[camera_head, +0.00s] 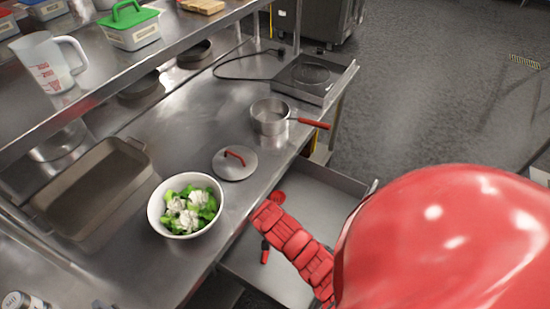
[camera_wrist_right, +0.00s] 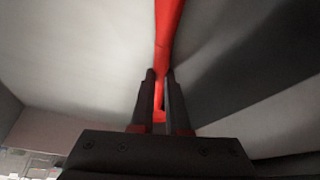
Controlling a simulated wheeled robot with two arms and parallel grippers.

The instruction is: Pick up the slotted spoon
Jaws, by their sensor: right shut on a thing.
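My right gripper (camera_wrist_right: 160,78) shows in the right wrist view, with its two dark fingers close together on a long red handle (camera_wrist_right: 168,30). The handle runs up and away from between the fingertips. I take it for the handle of the slotted spoon; its slotted head is not clear in either view. In the head view a small red piece (camera_head: 277,197) and a short red and black piece (camera_head: 264,252) show in the open drawer (camera_head: 318,200), beside my red arm. I cannot tell what they belong to. My left gripper is not in view.
On the steel counter stand a bowl of broccoli and cauliflower (camera_head: 205,222), a lid (camera_head: 247,168), a saucepan with a red handle (camera_head: 268,128), a roasting pan (camera_head: 135,150) and a hot plate (camera_head: 325,95). A shelf with a measuring jug (camera_head: 42,55) overhangs the left side.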

